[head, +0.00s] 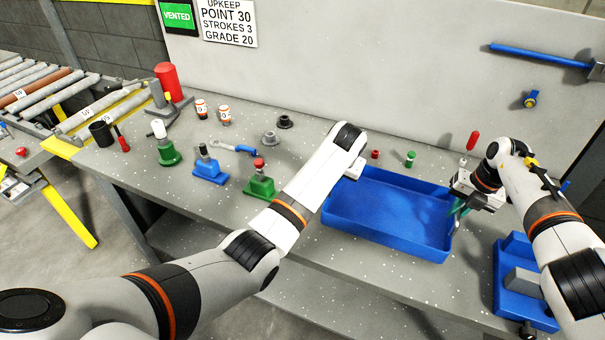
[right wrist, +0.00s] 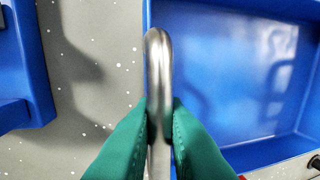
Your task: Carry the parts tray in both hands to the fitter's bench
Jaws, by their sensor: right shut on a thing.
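The parts tray (head: 385,218) is a blue, shallow, rectangular tray on the grey worktop, and its visible inside is empty. It also fills the right of the right wrist view (right wrist: 235,70). My right gripper (head: 458,211) is at the tray's right end. In the right wrist view its green fingers (right wrist: 159,120) are shut on a silver bar handle (right wrist: 158,75) beside the tray's wall. My left gripper (head: 354,169) is at the tray's far left corner, mostly behind my left arm; its fingers are hidden.
The grey worktop (head: 300,235) holds a blue fixture (head: 515,268) at right, green (head: 260,188) and blue (head: 208,172) tool stands at left, and small parts behind the tray. A wall panel (head: 370,70) stands behind. A roller conveyor (head: 50,100) is at far left.

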